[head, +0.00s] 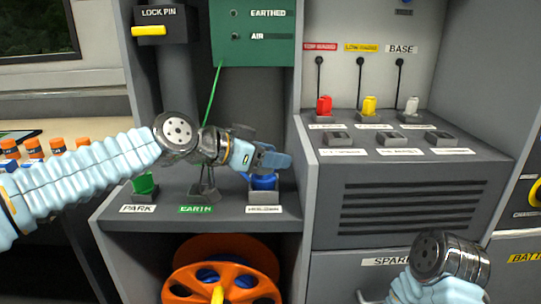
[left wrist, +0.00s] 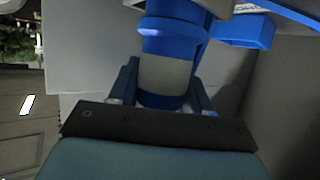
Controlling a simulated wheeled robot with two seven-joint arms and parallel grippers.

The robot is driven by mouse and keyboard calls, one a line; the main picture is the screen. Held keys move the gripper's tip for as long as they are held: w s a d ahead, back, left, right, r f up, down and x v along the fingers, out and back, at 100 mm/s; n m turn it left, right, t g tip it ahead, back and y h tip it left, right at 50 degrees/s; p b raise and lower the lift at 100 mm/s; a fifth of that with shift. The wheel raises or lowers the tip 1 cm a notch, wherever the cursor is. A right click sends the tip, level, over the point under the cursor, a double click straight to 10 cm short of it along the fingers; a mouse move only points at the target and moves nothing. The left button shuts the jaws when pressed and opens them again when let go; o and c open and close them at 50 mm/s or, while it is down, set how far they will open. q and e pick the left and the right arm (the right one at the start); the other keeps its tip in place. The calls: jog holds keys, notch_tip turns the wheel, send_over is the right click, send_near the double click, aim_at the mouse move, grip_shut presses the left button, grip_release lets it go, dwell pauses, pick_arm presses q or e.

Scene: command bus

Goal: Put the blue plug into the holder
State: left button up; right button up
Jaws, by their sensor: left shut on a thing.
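The blue plug (head: 263,182) is below my left gripper (head: 270,160), at the right end of the grey shelf in the head view. The left gripper is shut on it. In the left wrist view the blue plug (left wrist: 172,42), with a pale grey band, sits between the two fingers (left wrist: 160,95). The grey holder (head: 262,198) is directly under the plug, above a white label. The gripper partly hides the plug, and I cannot tell whether the plug is seated or just above the holder. My right gripper is out of view; only part of that arm shows.
A green plug (head: 145,184) sits in the PARK holder to the left. A green cable (head: 214,95) hangs behind my left arm. A side wall (head: 304,190) stands close right of the plug. An orange reel (head: 220,268) is below the shelf.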

pick_arm(q)
jog(key=o, duration=1.2)
jog(key=shift+o, duration=0.2)
jog(key=b+v, duration=0.5)
jog(key=v, duration=0.8)
jog(key=shift+s+a+r, duration=0.2)
jog(key=shift+a, duration=0.1)
